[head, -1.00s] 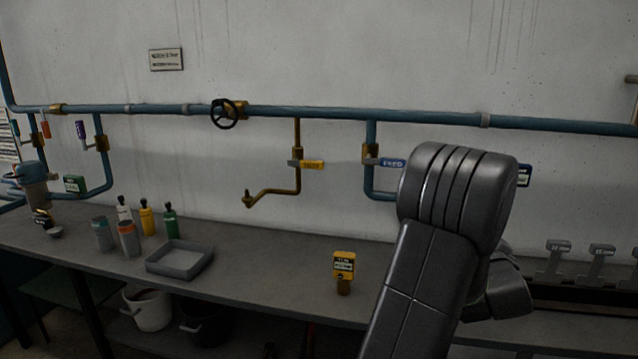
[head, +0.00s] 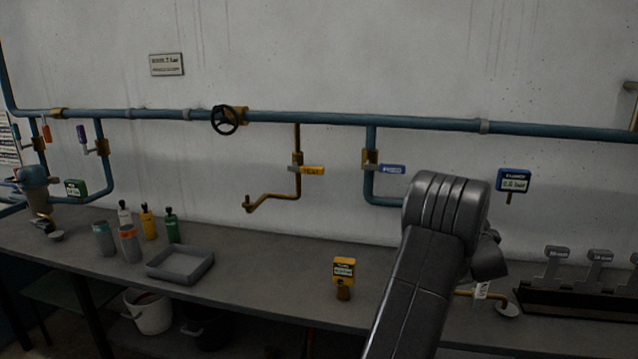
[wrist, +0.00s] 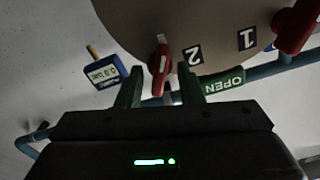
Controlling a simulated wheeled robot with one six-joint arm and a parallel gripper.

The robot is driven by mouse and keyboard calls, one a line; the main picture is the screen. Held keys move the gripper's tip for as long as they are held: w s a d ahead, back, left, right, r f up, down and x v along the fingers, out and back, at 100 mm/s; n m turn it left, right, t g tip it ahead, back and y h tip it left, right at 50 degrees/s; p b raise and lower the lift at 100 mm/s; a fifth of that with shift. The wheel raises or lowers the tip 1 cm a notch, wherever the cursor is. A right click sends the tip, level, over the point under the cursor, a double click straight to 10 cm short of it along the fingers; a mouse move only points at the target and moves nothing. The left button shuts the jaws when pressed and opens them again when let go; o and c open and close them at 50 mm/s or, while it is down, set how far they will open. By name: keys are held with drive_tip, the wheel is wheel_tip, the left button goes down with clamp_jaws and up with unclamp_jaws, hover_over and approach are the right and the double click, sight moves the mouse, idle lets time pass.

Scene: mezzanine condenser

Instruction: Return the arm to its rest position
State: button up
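My arm (head: 415,285) rises at the right of centre in the head view, in front of the bench and wall. My gripper is hidden behind it there. In the wrist view my gripper (wrist: 160,72) is open, its two dark green fingers apart with nothing clearly held between them. A red handle (wrist: 160,72) shows between the fingers in the picture, on a round tan plate (wrist: 222,22) marked 1 and 2. It looks to lie beyond the fingertips, but the distance is hard to tell.
A blue pipe (head: 290,116) with valves runs along the wall. The bench holds a grey tray (head: 180,262), several bottles and a yellow gauge (head: 343,267). A blue gauge (head: 514,181) is on the wall right of my arm. A green OPEN tag (wrist: 222,80) shows in the wrist view.

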drive_tip(key=shift+n+b, duration=1)
drive_tip(key=shift+n, duration=2.3)
